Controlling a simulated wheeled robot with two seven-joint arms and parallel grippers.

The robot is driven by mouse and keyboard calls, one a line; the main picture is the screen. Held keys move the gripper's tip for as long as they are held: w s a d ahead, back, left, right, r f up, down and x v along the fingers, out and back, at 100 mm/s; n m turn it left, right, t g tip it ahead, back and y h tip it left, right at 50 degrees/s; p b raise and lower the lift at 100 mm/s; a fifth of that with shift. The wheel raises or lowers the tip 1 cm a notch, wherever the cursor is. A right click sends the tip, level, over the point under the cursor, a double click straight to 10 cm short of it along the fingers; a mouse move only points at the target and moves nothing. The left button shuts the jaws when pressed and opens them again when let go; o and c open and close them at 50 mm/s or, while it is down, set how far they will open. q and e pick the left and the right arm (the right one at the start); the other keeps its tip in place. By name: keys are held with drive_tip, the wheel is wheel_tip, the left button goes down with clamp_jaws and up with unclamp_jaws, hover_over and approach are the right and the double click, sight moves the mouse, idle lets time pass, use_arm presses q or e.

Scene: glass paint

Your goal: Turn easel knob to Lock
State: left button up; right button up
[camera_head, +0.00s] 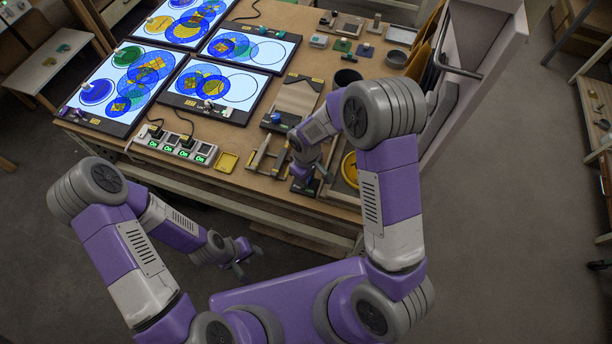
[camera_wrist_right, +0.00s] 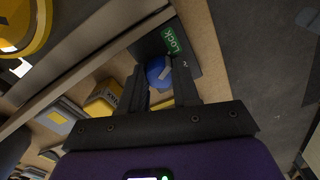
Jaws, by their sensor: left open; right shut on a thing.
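The easel knob (camera_wrist_right: 155,67) is blue with a grey pointer bar, on a dark plate (camera_wrist_right: 190,59) beside a green label reading "Lock" (camera_wrist_right: 174,40). My right gripper (camera_wrist_right: 160,79) is shut on the knob in the right wrist view, one finger on each side. The bar tilts up to the right; whether it points exactly at the label I cannot tell. In the head view my right gripper (camera_head: 309,184) is low at the table's front edge, and the knob is mostly hidden there. My left gripper (camera_head: 241,264) is open and empty, in front of the table, apart from everything.
Several lit panels with blue and yellow circles (camera_head: 190,20) lie at the back left. A power strip with green "On" lights (camera_head: 176,145) and a small yellow tray (camera_head: 227,162) lie near the front edge. A dark bowl (camera_head: 347,78) stands behind my right arm.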

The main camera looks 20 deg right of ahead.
drive_tip(key=shift+n, duration=0.3)
drive_tip(key=o, duration=1.1)
drive_tip(key=shift+c, duration=0.2)
drive_tip(key=shift+r, duration=0.15)
wheel_tip(320, 180, up, 7)
drive_tip(key=shift+r+p, duration=0.2)
drive_tip(key=shift+p, duration=0.1)
